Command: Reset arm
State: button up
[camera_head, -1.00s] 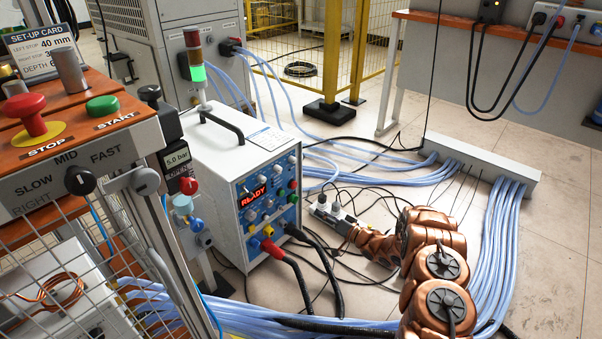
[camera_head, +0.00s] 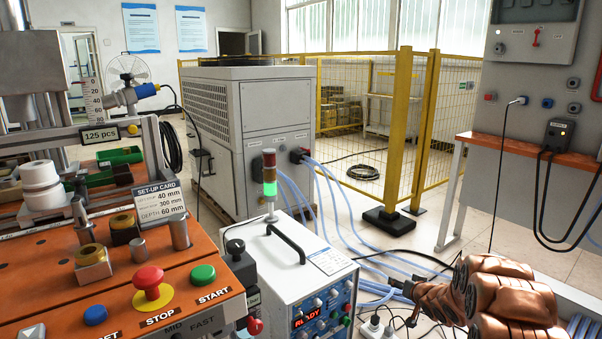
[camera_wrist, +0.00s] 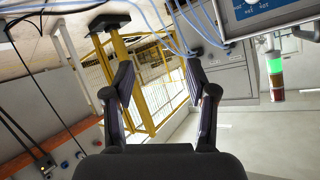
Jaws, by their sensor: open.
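My copper-coloured arm (camera_head: 500,295) is at the lower right of the head view, folded and reaching left to the right of the white READY box. The gripper's fingers are hard to make out there. In the wrist view my gripper (camera_wrist: 157,78) is open, its two dark fingers spread wide apart. Nothing is held between them. Beyond the fingers, the yellow fence and grey cabinet appear tilted and roughly upside down.
The white READY box (camera_head: 285,275) with a green-lit signal lamp (camera_head: 269,188) stands left of my arm. An orange control panel (camera_head: 110,290) fills the lower left. Blue hoses (camera_head: 335,210) run behind the box. A bench (camera_head: 530,152) stands at the right.

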jog(key=s+r+g+h+p, duration=0.25)
jog(key=s+r+p, duration=0.45)
jog(key=s+r, duration=0.5)
jog(key=s+r+g+h+p, duration=0.25)
jog(key=s+r+p, duration=0.5)
jog(key=r, duration=0.85)
jog(key=s+a+r+g+y+p, duration=0.1)
jog(key=s+a+r+g+p, duration=0.2)
jog(key=s, duration=1)
jog(key=s+a+r+n+g+y+p, duration=0.1)
jog(key=s+a+r+g+p, duration=0.2)
jog(key=s+a+r+p, duration=0.4)
jog(key=s+a+r+g+y+p, duration=0.1)
jog(key=s+a+r+g+p, duration=0.2)
jog(key=s+r, duration=0.7)
jog(key=s+a+p, duration=0.1)
jog(key=s+p, duration=0.1)
jog(key=s, duration=0.9)
jog(key=shift+s+a+r+n, duration=0.15)
jog(key=shift+a+r+n, duration=0.1)
jog(key=shift+a+n, duration=0.15)
